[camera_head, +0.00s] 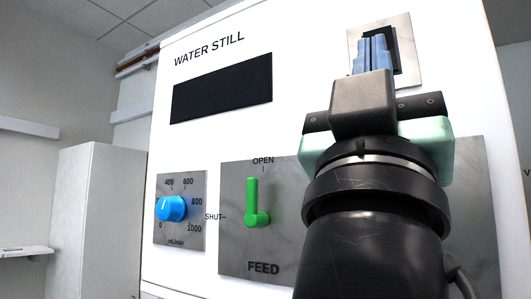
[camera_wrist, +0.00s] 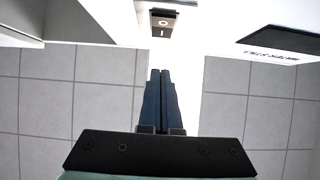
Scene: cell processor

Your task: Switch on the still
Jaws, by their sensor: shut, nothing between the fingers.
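The water still (camera_head: 300,110) is a white cabinet labelled WATER STILL. Its dark display (camera_head: 222,94) shows no lit text. A black rocker switch (camera_wrist: 162,23) marked O and I shows in the wrist view; which side is pressed I cannot tell. In the head view its metal plate (camera_head: 411,35) is at the upper right, with the rocker mostly hidden behind my fingers. My gripper (camera_head: 373,42) is shut and empty, pointing at the switch. In the wrist view the fingertips (camera_wrist: 160,72) appear just short of the switch, with a gap in the picture.
A green FEED lever (camera_head: 252,200) points up at OPEN on its grey plate (camera_head: 234,248). A blue mL/min knob (camera_head: 171,208) is left of it. My arm covers the right part of the panel. A pale cabinet (camera_head: 95,220) stands at the left. Tiled floor (camera_wrist: 100,92) shows in the wrist view.

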